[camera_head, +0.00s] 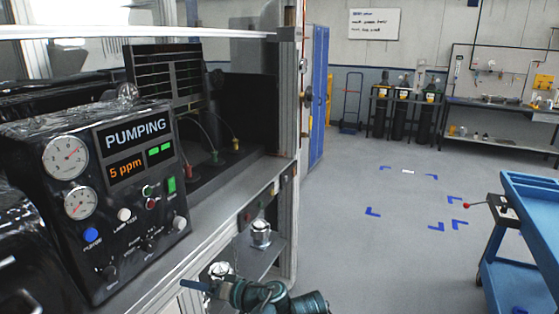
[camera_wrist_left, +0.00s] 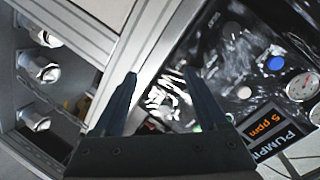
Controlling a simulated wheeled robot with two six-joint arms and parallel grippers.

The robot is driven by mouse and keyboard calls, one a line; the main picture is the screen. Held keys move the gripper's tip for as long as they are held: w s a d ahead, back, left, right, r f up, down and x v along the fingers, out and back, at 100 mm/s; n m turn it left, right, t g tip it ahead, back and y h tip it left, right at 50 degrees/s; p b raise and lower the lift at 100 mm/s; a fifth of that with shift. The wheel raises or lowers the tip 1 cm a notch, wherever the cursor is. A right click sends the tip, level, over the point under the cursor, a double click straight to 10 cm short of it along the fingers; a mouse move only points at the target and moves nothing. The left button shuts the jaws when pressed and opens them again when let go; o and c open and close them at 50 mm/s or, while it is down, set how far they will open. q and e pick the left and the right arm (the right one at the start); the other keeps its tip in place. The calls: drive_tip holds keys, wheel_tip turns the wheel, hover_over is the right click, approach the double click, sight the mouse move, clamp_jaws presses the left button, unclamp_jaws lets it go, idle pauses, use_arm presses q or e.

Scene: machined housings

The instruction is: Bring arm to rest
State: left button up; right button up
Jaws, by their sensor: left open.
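My left arm (camera_head: 268,296) comes in at the bottom of the head view, in front of the bench and low beside the metal housings. In the left wrist view my left gripper (camera_wrist_left: 160,78) has its two dark fingers spread apart. Nothing is held; a shiny crumpled surface shows behind the gap. Two machined housings, one (camera_head: 261,232) upright on a small grey shelf and another (camera_head: 220,270) nearer, show in the head view. Several such housings (camera_wrist_left: 42,70) stand at the left of the wrist view, apart from the fingers. My right gripper is not in view.
A control panel (camera_head: 130,170) reading PUMPING, 5 ppm, stands at the left. A metal frame post (camera_head: 290,120) edges the bench. A blue cart (camera_head: 530,220) is at the right. The floor (camera_head: 380,250) between is clear, with blue corner marks. Gas cylinders (camera_head: 402,110) stand at the back.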

use_arm(q)
drive_tip(key=s+d+f+m+g+h, duration=0.2)
drive_tip(key=s+d+f+m+h, duration=0.1)
drive_tip(key=s+d+f+h, duration=0.2)
drive_tip(key=s+d+f+m+g+h+p, duration=0.1)
drive_tip(key=s+d+f+m+g+h, duration=0.2)
drive_tip(key=d+f+h, duration=0.4)
drive_tip(key=s+d+f+m, duration=0.1)
drive_tip(key=s+d+f, duration=0.1)
drive_tip(key=d, duration=0.3)
drive_tip(key=shift+f+g+h, duration=0.15)
drive_tip(key=shift+g+h, duration=0.15)
drive_tip(key=shift+a, duration=0.1)
idle(0.7)
